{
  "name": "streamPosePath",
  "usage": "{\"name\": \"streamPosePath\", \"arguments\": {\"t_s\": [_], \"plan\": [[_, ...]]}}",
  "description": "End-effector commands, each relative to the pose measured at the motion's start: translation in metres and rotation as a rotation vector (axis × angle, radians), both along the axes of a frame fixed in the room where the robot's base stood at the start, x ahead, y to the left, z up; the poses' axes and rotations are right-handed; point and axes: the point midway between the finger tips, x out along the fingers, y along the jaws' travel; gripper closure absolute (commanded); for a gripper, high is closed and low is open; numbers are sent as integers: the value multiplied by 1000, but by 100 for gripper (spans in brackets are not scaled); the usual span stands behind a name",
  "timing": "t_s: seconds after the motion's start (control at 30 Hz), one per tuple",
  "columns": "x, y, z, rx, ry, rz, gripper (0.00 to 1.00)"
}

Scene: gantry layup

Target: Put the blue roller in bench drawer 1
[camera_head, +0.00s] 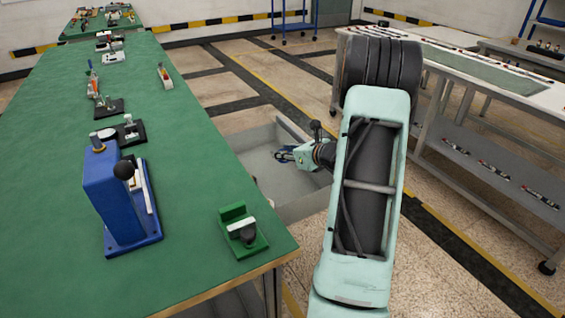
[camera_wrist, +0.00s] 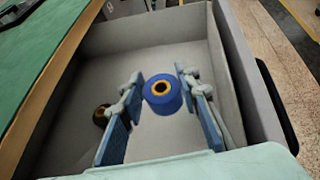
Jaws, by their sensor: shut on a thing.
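The blue roller (camera_wrist: 155,105) has a yellow-ringed hole in its end and sits between the two finger pads of my gripper (camera_wrist: 161,97) in the wrist view. My gripper is shut on it. In the head view my gripper (camera_head: 284,156) is over the open drawer (camera_head: 268,180) that juts out from the green bench; the roller is too small to make out clearly there. In the wrist view the grey drawer (camera_wrist: 75,75) lies under and around the roller. I cannot tell how high the roller is above the drawer floor.
A dark round piece with a brass-coloured centre (camera_wrist: 101,114) lies in the drawer, partly behind the left finger. The green bench (camera_head: 190,240) carries a blue press (camera_head: 115,195) and a green fixture (camera_head: 242,232). A grey table (camera_head: 480,75) stands at right across the floor.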

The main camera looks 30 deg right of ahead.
Motion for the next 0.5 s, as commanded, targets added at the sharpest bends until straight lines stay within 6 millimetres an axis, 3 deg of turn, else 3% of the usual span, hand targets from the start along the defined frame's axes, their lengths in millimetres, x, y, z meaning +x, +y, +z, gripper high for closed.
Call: {"name": "streamPosePath", "arguments": {"t_s": [0.27,0.5], "plan": [[7,1,-37,2,1,0,94],[7,0,-38,-1,-1,0,94]]}}
